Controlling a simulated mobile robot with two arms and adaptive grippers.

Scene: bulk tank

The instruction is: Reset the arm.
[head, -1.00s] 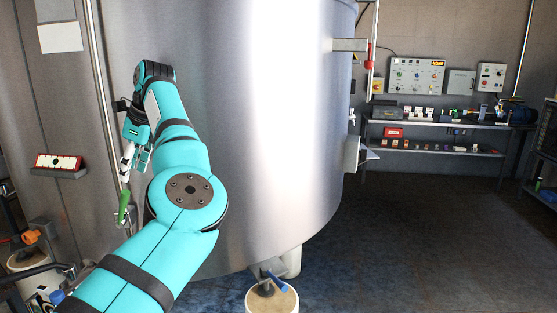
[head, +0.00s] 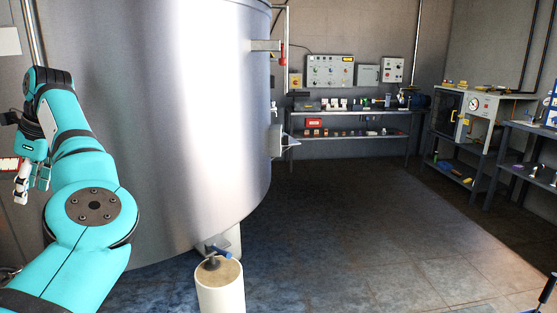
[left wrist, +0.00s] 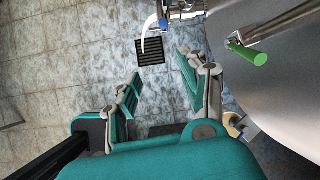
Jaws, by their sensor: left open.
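My left arm is teal and bent, and it comes in from the lower left in the head view. My right gripper is not in view.
The big steel tank (head: 190,120) fills the left middle. A shelf bench (head: 350,137) is at the back wall. The floor (head: 350,220) right of the tank is clear. A floor drain (left wrist: 150,52) shows below.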

